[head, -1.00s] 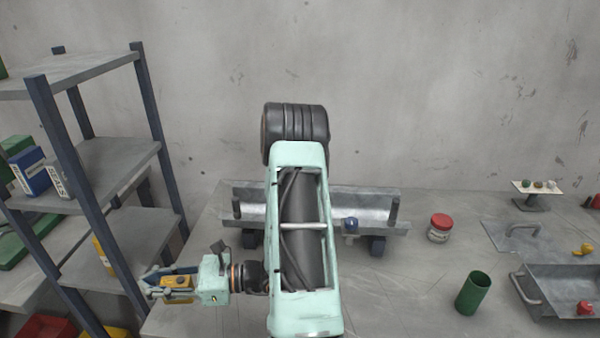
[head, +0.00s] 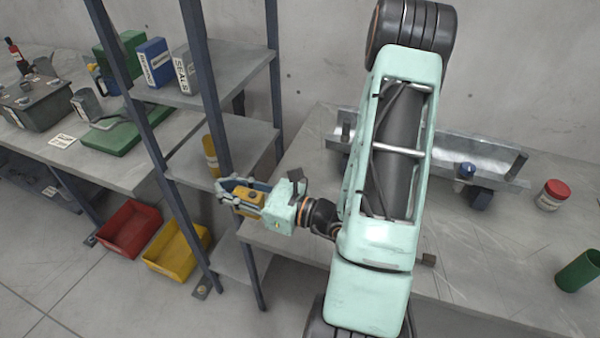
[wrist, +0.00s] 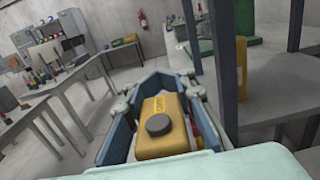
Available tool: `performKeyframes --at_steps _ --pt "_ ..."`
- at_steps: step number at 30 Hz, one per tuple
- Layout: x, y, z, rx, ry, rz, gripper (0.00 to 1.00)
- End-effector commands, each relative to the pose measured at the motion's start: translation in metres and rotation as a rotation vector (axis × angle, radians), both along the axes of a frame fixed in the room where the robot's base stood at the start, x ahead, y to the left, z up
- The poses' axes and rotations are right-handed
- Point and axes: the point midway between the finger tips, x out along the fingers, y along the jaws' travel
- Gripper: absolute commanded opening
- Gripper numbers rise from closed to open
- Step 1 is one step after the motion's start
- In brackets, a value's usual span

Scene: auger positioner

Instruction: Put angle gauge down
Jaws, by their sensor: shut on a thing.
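The angle gauge appears to be the yellow boxy device with a dark round knob (wrist: 160,124), between my gripper's fingers in the wrist view. In the head view the yellow device (head: 249,201) shows in the jaws at the left end of my pale green arm. My gripper (head: 232,190) is shut on it and holds it in the air, in front of the shelf rack and beyond the left edge of the bench. In the wrist view the blue-lined fingers (wrist: 160,80) lie along both its sides. Its underside is hidden.
Red (head: 128,228) and yellow (head: 176,252) bins sit on the floor. The bench (head: 480,260) holds a metal trough (head: 500,172), a red-lidded jar (head: 552,195) and a green cup (head: 578,271).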

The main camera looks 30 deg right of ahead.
Motion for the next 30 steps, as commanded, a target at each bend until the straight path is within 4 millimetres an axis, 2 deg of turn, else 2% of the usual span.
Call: performKeyframes --at_steps 3,20,25,30 --pt "0.001 -0.007 -0.011 -0.004 -0.006 -0.001 0.00" --pt "0.003 -0.043 -0.027 -0.006 -0.004 -0.001 0.00" --pt "0.006 -0.088 -0.045 -0.003 -0.001 -0.006 0.00" --pt "0.007 -0.109 -0.073 -0.001 -0.001 -0.001 0.00"
